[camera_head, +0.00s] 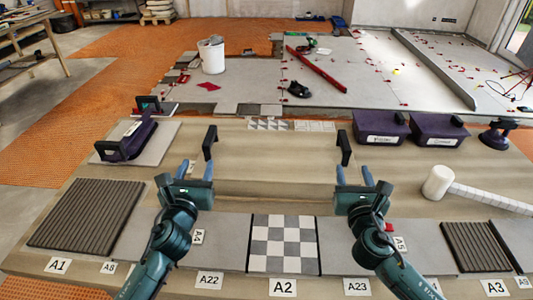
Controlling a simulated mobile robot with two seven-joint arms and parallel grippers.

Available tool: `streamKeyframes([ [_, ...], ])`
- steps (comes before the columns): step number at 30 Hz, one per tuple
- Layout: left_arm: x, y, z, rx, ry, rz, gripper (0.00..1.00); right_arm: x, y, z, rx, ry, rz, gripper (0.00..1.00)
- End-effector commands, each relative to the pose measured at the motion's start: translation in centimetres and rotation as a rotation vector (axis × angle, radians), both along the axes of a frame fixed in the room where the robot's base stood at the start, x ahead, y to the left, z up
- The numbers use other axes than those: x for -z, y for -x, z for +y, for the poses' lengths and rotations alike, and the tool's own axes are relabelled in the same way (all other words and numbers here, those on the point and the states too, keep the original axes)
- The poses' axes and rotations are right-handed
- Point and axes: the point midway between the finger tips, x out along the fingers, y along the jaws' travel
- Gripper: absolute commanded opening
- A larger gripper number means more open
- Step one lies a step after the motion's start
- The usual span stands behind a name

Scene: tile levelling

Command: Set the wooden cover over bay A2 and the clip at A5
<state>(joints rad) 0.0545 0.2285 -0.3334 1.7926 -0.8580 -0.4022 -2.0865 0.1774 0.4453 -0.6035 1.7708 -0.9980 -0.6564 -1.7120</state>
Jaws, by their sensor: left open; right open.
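The wooden cover (275,170) is a long tan panel behind bay A2, with an upright black handle at its left end (209,143) and right end (344,149). Bay A2 (284,245) shows grey and white checkered tiles at the front middle. A small red clip (388,227) is near the A5 label (399,243), partly hidden by my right arm. My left gripper (195,170) is open and empty, just in front of the left handle. My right gripper (354,173) is open and empty, just in front of the right handle.
Ribbed dark panels lie at A1 (88,217) and A3 (475,246). A purple-handled tool (128,138) stands at the back left. Purple bins (381,130) stand at the back right. A white mallet (438,183) lies at the right.

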Motion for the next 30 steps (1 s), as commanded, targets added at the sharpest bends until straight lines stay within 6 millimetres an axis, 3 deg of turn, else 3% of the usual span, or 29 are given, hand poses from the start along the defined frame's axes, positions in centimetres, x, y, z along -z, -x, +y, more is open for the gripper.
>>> streamKeyframes([
  [7, 0.0, -0.3, 0.0, 0.0, 0.004, 0.0, 0.45, 0.0, -0.3, 0.0, 0.0, -0.004, 0.001, 0.45],
  [11, -0.1, -1.6, 0.0, -0.001, 0.005, -0.001, 0.45, 0.0, -1.6, 0.0, 0.001, -0.006, 0.0, 0.45],
  [24, -0.1, -9.9, -0.2, -0.002, 0.009, 0.001, 0.45, -0.1, -9.9, -0.2, 0.001, -0.007, 0.001, 0.45],
  [30, 0.0, -12.3, -0.2, -0.002, 0.007, 0.001, 0.45, 0.0, -12.3, -0.2, 0.0, -0.007, 0.001, 0.45],
])
